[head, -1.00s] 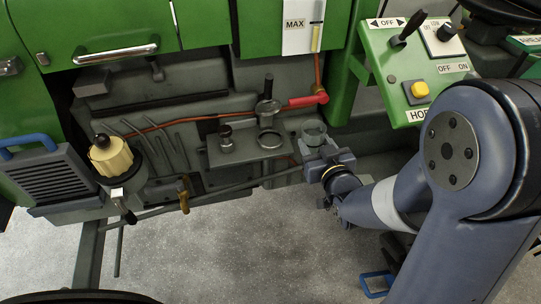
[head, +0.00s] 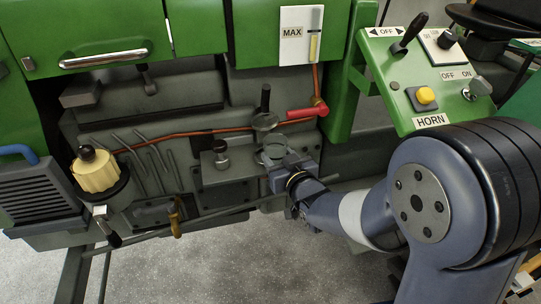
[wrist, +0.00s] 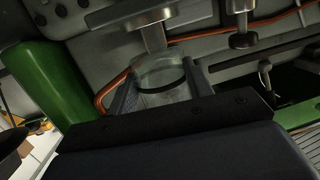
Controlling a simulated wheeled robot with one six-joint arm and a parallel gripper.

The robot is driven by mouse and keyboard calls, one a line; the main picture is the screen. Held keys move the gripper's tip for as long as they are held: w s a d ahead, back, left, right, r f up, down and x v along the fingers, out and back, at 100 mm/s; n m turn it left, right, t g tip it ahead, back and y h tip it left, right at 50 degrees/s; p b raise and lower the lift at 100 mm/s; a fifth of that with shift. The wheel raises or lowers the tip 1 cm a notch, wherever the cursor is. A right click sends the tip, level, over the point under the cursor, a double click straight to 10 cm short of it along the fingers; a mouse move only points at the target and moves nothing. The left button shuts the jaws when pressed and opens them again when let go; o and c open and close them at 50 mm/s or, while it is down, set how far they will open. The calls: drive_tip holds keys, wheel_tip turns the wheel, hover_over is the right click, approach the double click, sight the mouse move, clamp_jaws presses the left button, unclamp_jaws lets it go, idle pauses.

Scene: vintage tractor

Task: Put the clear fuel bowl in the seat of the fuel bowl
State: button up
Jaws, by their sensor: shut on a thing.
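The clear fuel bowl (head: 272,152) is a see-through cup in my gripper (head: 279,162), at the grey bracket on the tractor's side. In the wrist view the bowl (wrist: 163,83) stands between the two fingers of my gripper (wrist: 163,90), which are shut on its sides; a dark ring line shows through it. The ring-shaped seat on the bracket is hidden behind the bowl and gripper. I cannot tell whether the bowl touches it.
A dark-topped fitting (head: 221,154) stands on the bracket left of the bowl. The green control panel (head: 425,80) is at right. A cream-coloured cap (head: 96,172) is at far left.

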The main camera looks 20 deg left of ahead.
sight(274, 154)
drive_tip(key=shift+w+a+f, duration=0.4)
drive_tip(key=shift+w+a, duration=0.1)
drive_tip(key=shift+w, duration=0.1)
drive_tip(key=shift+w+a+f, duration=0.35)
drive_tip(key=shift+w+a, duration=0.1)
drive_tip(key=shift+w, duration=0.15)
drive_tip(key=shift+w+a+f, duration=0.85)
drive_tip(key=shift+w+f, duration=0.2)
drive_tip(key=shift+f+b, duration=0.25)
drive_tip(key=shift+b, duration=0.2)
drive_tip(key=o, duration=1)
drive_tip(key=shift+r, duration=0.1)
drive_tip(key=shift+r, duration=0.1)
